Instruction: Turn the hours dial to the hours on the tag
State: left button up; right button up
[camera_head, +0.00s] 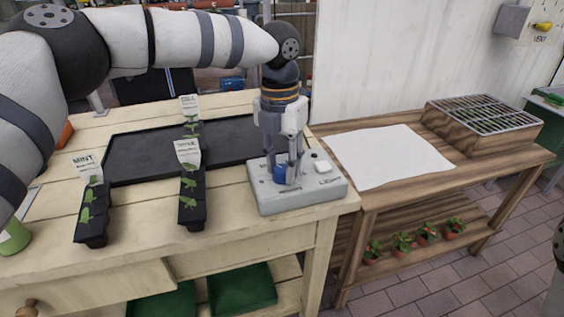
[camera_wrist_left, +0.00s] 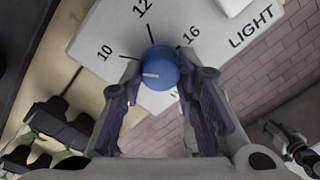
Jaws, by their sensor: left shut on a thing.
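The grey light box (camera_head: 300,196) stands at the right end of the pale bench. Its blue hours dial (camera_wrist_left: 162,68) shows in the left wrist view beside the printed 10, 12 and 16 and the word LIGHT. The dial's white mark is on its left part, below the direction of the 10. My left gripper (camera_head: 287,174) points down over the box, its fingers shut on the dial. Tags reading MINT (camera_head: 87,163), what looks like THYME (camera_head: 187,151) and DILL (camera_head: 190,106) stand in the seedling trays; their small print is unreadable.
Seedling trays (camera_head: 92,232) and a black mat (camera_head: 135,167) lie left of the box. To the right, a lower wooden table (camera_head: 460,178) holds a white sheet (camera_head: 385,157) and a slatted wire-topped box (camera_head: 485,118). Small potted plants (camera_head: 428,232) stand on its shelf.

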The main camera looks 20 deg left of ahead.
pick_arm(q)
jog(key=m, duration=0.6)
jog(key=shift+m, duration=0.3)
jog(key=m, duration=0.6)
jog(key=shift+b, duration=0.35)
jog(key=m, duration=0.6)
jog(key=shift+d+m+y, duration=0.1)
jog(key=shift+m+y, duration=0.2)
jog(key=m, duration=0.5)
jog(key=shift+m+b, duration=0.35)
jog(key=shift+m, duration=0.05)
pick_arm(e)
jog(key=shift+s+f+g, duration=0.4)
jog(key=shift+s+f, duration=0.45)
pick_arm(q)
jog(key=o, duration=1.2)
jog(key=shift+c, duration=0.2)
